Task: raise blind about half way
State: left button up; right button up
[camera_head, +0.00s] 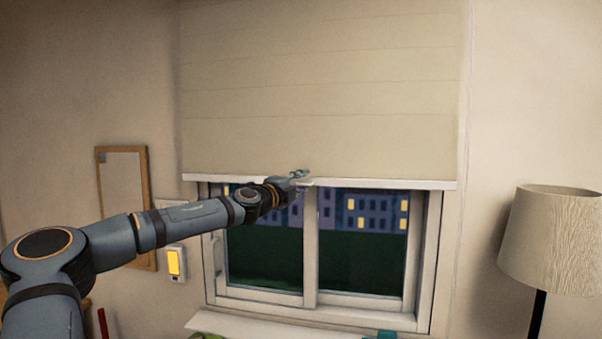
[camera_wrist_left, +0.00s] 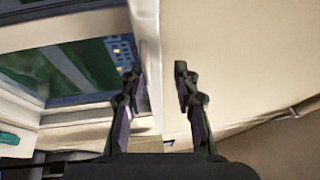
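The beige blind (camera_head: 320,90) covers the upper part of the window, and its white bottom bar (camera_head: 390,183) hangs level across the upper panes. My left gripper (camera_head: 299,178) is at this bar, near its middle. In the left wrist view the fingers of my left gripper (camera_wrist_left: 157,74) stand apart. The bar (camera_wrist_left: 148,50) runs between them, nearer the left finger, with the blind's fabric (camera_wrist_left: 240,50) on the right. I cannot tell whether either finger touches the bar. My right gripper is in neither view.
The window (camera_head: 360,240) below the bar shows a night scene. A lamp with a pale shade (camera_head: 552,240) stands at the right. A lit wall switch (camera_head: 176,262) and a wood-framed board (camera_head: 124,200) are on the left wall. A sill (camera_head: 270,328) juts out below.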

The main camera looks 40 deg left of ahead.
aim_at(311, 151)
pick_arm(q)
notch_tip(311, 151, up, 8)
jog(key=shift+r, duration=0.1)
